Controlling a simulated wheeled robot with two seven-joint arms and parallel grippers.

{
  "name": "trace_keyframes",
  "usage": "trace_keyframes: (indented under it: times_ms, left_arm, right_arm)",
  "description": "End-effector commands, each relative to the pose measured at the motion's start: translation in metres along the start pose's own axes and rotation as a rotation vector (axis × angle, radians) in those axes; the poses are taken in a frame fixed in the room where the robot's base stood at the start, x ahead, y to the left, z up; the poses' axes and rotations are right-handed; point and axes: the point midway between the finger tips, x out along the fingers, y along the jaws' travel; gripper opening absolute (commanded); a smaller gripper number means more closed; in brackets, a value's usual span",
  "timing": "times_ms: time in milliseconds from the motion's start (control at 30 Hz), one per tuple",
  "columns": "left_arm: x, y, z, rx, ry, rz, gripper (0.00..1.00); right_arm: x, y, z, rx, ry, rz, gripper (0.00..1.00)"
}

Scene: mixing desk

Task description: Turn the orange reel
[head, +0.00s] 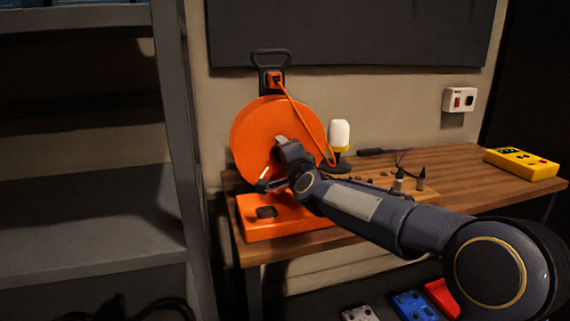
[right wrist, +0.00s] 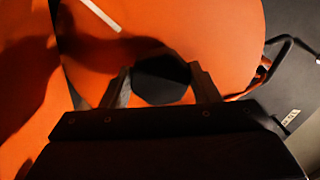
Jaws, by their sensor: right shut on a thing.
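The large orange reel (head: 256,128) stands upright on an orange base (head: 266,230) at the left end of the wooden desk. My right gripper (head: 281,147) is in front of the reel's face, low on its right half. In the right wrist view the two fingers of my right gripper (right wrist: 162,82) stand either side of a dark knob (right wrist: 160,76) against the orange face, and are shut on it. A pale stripe (right wrist: 100,14) shows on the face near the top. My forearm and hand hide part of the reel and base. My left gripper is not in view.
An orange cable and plug (head: 274,79) hang above the reel. A white-topped lamp-like object (head: 339,134) stands just right of it. A yellow box (head: 521,162) lies at the desk's right. A grey shelf post (head: 180,130) stands close on the left.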

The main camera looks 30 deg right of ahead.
Motion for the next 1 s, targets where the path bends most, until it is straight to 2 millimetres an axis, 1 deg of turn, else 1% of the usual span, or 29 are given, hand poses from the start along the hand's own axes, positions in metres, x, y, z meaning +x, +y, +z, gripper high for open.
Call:
trace_keyframes:
  times_ms: [33, 300, 1000]
  left_arm:
    - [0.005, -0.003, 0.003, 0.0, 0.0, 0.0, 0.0]
    - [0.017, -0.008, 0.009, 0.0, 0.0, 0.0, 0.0]
    - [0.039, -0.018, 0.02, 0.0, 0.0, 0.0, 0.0]
  right_arm:
    - [0.0, 0.002, 0.0, 0.046, 0.001, -0.002, 0.14]
    - [0.0, 0.001, 0.0, 0.303, 0.001, -0.001, 0.14]
    - [0.0, -0.001, -0.002, 0.958, 0.002, -0.002, 0.14]
